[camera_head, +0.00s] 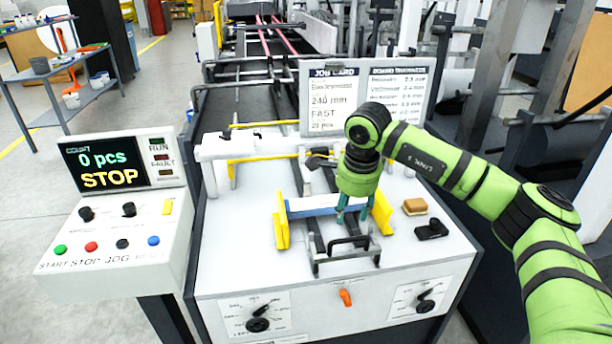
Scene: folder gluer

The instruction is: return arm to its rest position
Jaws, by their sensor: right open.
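My green right arm (460,170) comes in from the right edge and reaches over the machine's white top. Its right gripper (353,212) points down, with teal fingers open. The fingers are near the blue bar and the right yellow guide (382,215); whether they touch is unclear. The wrist hides part of the bar and the mechanism behind it. My left gripper is not in view.
A control panel (115,205) reading "0 pcs STOP" stands at left. A black handle frame (345,250), tan block (415,206) and small black piece (432,229) are near the gripper. A job card board (335,100) stands behind. Grey posts rise at right.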

